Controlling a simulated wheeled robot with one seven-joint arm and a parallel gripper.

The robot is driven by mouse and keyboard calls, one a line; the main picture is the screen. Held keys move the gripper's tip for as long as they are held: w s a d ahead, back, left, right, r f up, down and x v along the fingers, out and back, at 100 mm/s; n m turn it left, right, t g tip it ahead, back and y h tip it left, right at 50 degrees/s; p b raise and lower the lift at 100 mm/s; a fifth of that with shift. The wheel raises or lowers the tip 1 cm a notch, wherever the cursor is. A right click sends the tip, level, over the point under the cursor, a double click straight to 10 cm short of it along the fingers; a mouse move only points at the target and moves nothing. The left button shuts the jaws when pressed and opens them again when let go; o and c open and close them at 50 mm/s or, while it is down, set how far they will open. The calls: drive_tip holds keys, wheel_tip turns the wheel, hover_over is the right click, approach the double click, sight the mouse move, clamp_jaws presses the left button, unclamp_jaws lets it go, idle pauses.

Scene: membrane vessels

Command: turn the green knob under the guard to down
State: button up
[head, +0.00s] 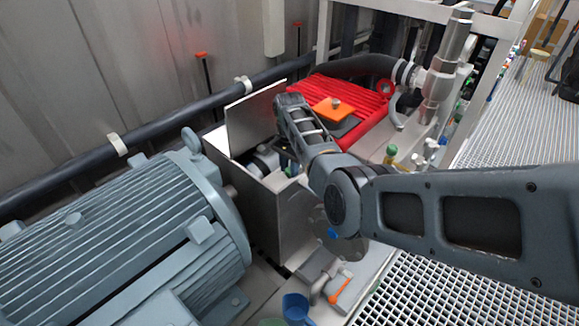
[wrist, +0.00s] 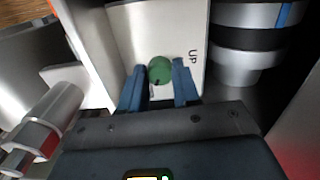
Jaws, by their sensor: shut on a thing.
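The green knob (wrist: 160,70) is a small round knob on a pale panel (wrist: 135,35), seen in the wrist view. The letters "UP" are printed to the right of it. My gripper (wrist: 158,80) has its two blue fingers on either side of the knob and is shut on it. In the head view my arm's end reaches down into an open metal box (head: 284,222), with an upright metal plate (head: 255,118) at its back, which looks like the raised guard. The knob and my fingertips are hidden there behind the arm and box wall.
A large grey-blue finned motor (head: 120,245) stands left of the box. A red ribbed block (head: 355,108) with an orange top piece lies behind my arm. Metal cylinders (wrist: 248,65) flank the panel on the right in the wrist view. An orange-handled valve (head: 340,290) is in front.

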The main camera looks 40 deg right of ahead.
sight(289, 169)
drive_tip(key=o, duration=1.1)
drive_tip(key=shift+c, duration=0.2)
wheel_tip(289, 169, up, 8)
drive_tip(key=shift+f, duration=0.1)
